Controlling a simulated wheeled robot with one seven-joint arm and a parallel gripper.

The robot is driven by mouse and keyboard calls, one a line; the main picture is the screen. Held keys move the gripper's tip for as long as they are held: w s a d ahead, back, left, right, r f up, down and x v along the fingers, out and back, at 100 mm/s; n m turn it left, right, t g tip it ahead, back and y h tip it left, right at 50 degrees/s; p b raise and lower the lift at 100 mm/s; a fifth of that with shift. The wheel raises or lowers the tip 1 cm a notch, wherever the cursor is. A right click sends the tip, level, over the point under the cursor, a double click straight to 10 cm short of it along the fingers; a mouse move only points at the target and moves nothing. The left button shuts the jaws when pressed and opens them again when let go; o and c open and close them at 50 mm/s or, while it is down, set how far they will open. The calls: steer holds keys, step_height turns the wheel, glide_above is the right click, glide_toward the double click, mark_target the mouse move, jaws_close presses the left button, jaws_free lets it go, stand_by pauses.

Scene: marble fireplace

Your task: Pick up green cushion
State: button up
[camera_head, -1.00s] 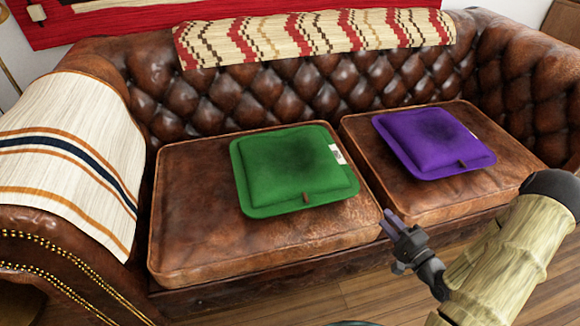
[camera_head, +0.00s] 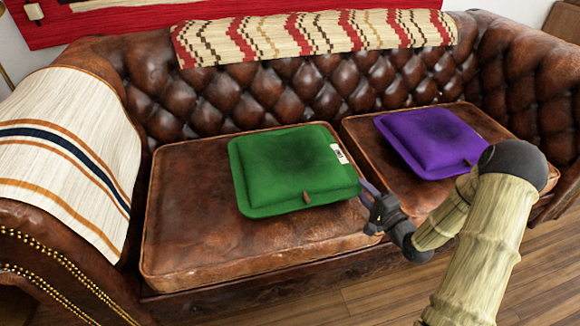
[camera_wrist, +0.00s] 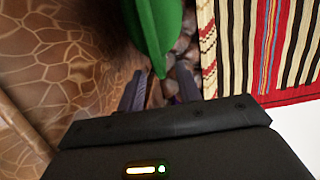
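The green cushion (camera_head: 290,168) lies on the left seat of the brown leather sofa, with a white label on its right edge and a small brown tab at the front. My gripper (camera_head: 367,193) is at the cushion's front right corner. The wrist view shows the two fingers (camera_wrist: 159,88) apart, with a pointed part of the green cushion (camera_wrist: 157,28) reaching into the gap between them. I cannot tell whether either finger touches it. The cushion's far side is outside the wrist view.
A purple cushion (camera_head: 425,140) lies on the right seat, partly behind my arm. A striped throw (camera_head: 65,150) covers the left armrest, and a patterned one (camera_head: 310,35) hangs over the backrest. The left seat (camera_head: 190,225) is bare around the green cushion.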

mark_target(355, 179)
steer(key=shift+w+a+f+b, duration=0.1)
steer(key=shift+w+a+b, duration=0.15)
steer(key=shift+w+b, duration=0.25)
steer(key=b+x, duration=0.2)
steer(key=x, duration=0.1)
steer(key=shift+w, duration=0.1)
steer(key=shift+w+a, duration=0.25)
steer(key=shift+w, duration=0.15)
steer(key=shift+r, duration=0.2)
jaws_close()
